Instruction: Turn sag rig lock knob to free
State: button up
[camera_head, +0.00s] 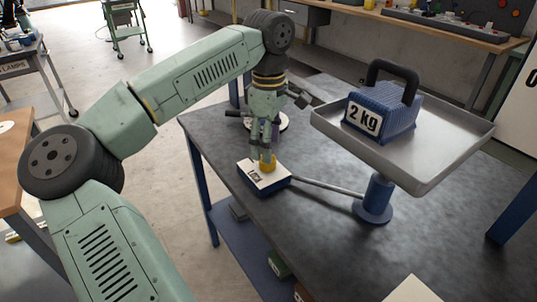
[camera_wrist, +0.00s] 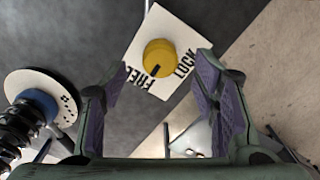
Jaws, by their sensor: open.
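The yellow lock knob (camera_head: 268,163) sits on the white-topped, blue-sided lock box (camera_head: 266,186) on the dark table. In the wrist view the knob (camera_wrist: 160,54) has a black pointer mark at its lower left edge. The mark points between the printed words FREE and LOCK, closer to FREE. My gripper (camera_head: 264,148) points down right above the knob. In the wrist view my gripper (camera_wrist: 160,70) is open, with one purple-padded finger on each side and the knob between and beyond the tips. I see no contact with the knob.
A rod runs from the lock box to a blue post (camera_head: 375,199) bearing a grey tray (camera_head: 438,150) with a blue 2 kg weight (camera_head: 384,112), right of my arm. A black spring on a white disc (camera_wrist: 25,96) stands close by. The table's front left is clear.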

notch_tip(320, 180, up, 7)
jog(key=shift+r, duration=0.15)
